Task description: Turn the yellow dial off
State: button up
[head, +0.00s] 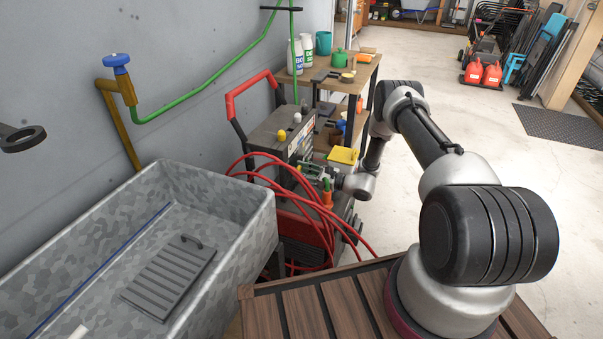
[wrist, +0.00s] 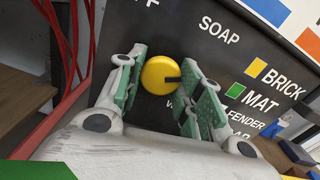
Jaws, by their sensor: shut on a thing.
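The yellow dial (wrist: 158,74) is round and sits on a dark panel (wrist: 205,50) in the wrist view. A dark notch on it points to the right in the picture. My gripper (wrist: 161,78) has its green-padded fingers on both sides of the dial and is shut on it. Letters ending in "FF" show above the dial, "SOAP" is at upper right, and a label below it is mostly covered. In the head view my gripper (head: 322,174) is at the front of the dark pressure-washer-like machine (head: 268,135). The dial is hidden there.
Red hoses (head: 280,180) loop around the machine close to my gripper. A grey tub (head: 95,250) stands at left, and a wooden workbench (head: 345,82) with cans and bottles is behind. A yellow object (head: 343,155) lies beside my wrist.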

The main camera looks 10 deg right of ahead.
jog(key=o, duration=1)
jog(key=v, duration=1.2)
